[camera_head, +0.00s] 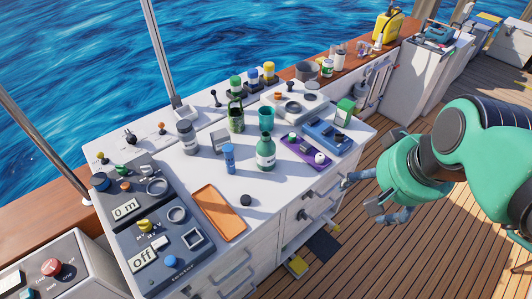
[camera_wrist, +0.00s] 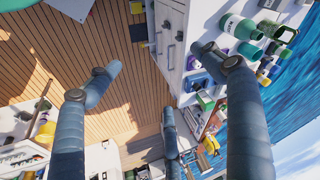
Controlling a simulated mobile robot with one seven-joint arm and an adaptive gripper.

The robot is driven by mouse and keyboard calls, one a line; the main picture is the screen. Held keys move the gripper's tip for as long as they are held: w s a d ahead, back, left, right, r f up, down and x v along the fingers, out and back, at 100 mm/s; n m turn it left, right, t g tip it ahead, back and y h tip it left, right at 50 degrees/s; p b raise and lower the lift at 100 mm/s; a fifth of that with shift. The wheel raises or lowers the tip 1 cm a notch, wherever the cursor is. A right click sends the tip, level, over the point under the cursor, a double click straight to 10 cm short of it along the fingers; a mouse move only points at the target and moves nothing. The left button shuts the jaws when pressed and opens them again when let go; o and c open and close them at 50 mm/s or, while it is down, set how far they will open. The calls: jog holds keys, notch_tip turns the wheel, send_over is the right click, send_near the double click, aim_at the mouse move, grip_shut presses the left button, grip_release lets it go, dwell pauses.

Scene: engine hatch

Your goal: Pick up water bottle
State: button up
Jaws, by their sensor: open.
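Several bottle-like containers stand on the white counter (camera_head: 188,172) in the head view; I cannot tell for sure which is the water bottle. A green bottle with a pale label (camera_head: 265,153) stands upright near the middle. A grey bottle with a dark cap (camera_head: 187,138) stands to its left, and a small blue bottle (camera_head: 229,158) is between them. A green bottle (camera_wrist: 242,27) also shows at the upper right of the wrist view. My gripper (camera_head: 367,197) is open beside the counter's right front edge, apart from the bottles. Its spread fingers (camera_wrist: 157,62) show nothing between them.
An orange tray (camera_head: 217,212) and a black knob (camera_head: 246,200) lie near the counter front. A purple tray (camera_head: 305,153) and a blue case (camera_head: 326,134) are right of the green bottle. Control panels (camera_head: 150,220) fill the left. Wooden deck (camera_head: 385,262) is open at right.

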jog(key=w+a+f+m+g+y+p, duration=0.1)
jog(key=w+a+f+m+g+y, duration=0.3)
jog(key=w, duration=0.3)
jog(key=m+y+p, duration=0.4)
jog(key=m+y, duration=0.5)
jog(key=m, duration=0.4)
send_near(274, 155)
jog(key=d, duration=0.2)
jog(key=shift+w+a+r, duration=0.2)
jog(key=shift+w+r, duration=0.1)
jog(key=shift+r, duration=0.1)
jog(key=shift+a, duration=0.1)
jog(key=shift+h, duration=0.3)
jog(key=shift+b+x, duration=0.7)
jog(key=shift+x, duration=3.55)
jog(key=shift+s, duration=0.15)
